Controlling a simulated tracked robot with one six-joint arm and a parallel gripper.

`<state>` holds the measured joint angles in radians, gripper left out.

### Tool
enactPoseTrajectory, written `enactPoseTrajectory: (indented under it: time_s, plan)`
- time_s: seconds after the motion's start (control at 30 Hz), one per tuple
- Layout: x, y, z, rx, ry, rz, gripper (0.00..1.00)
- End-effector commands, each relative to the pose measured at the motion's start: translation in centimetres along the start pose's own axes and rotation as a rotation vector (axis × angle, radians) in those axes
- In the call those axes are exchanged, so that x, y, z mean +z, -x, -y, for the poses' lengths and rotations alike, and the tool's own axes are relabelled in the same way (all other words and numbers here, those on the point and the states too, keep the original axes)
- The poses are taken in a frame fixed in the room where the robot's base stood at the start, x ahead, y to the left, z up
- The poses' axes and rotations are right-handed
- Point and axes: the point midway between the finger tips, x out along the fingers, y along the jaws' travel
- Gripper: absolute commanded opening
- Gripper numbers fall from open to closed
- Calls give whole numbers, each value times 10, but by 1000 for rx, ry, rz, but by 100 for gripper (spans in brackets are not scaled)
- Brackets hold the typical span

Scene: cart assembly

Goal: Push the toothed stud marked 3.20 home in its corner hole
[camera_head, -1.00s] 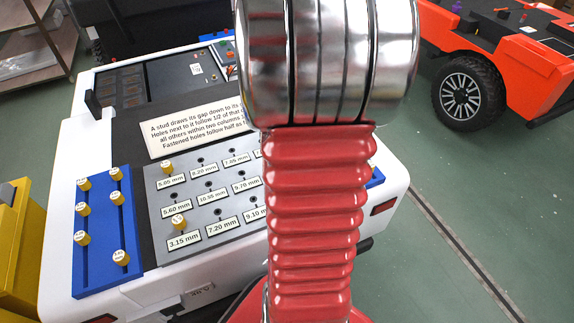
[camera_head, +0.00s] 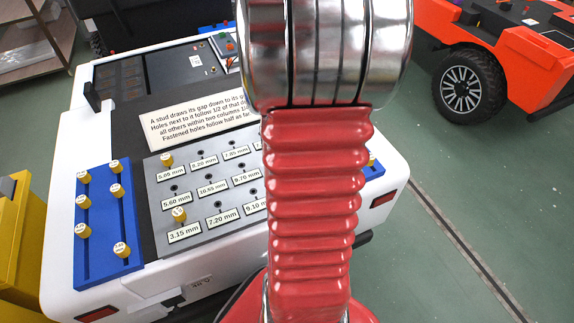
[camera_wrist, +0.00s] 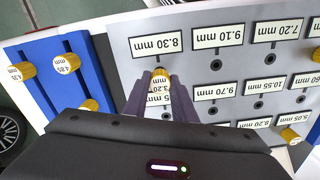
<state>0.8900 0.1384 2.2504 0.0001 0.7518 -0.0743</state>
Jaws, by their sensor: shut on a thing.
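In the wrist view, my gripper (camera_wrist: 158,98) is shut on the toothed stud marked 3.20 (camera_wrist: 160,74), a gold knurled piece with a pale cap. The stud is at the corner hole below the 8.30 mm label (camera_wrist: 158,41) of the grey plate (camera_wrist: 190,70). The hole is hidden behind the stud and fingers, so I cannot tell how deep the stud sits. In the head view, my arm hides the gripper, this stud and that corner. The grey plate's left part (camera_head: 195,243) shows there, with studs in the 5.05 mm (camera_head: 167,159) and 3.15 mm (camera_head: 179,214) holes.
A blue rack (camera_head: 104,262) with several studs stands left of the plate. Another blue rack (camera_wrist: 60,82) with studs is beside the held stud in the wrist view. A printed sign (camera_head: 190,125) lies behind the plate. An orange cart (camera_head: 530,62) stands at right.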

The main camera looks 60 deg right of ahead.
Motion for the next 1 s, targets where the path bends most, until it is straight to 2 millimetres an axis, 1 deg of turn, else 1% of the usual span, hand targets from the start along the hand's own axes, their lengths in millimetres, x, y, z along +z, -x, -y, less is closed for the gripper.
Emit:
enactPoseTrajectory:
  time_s: [1.0]
  plan:
    - [0, -22, 0, 0, 0, 1, 2]
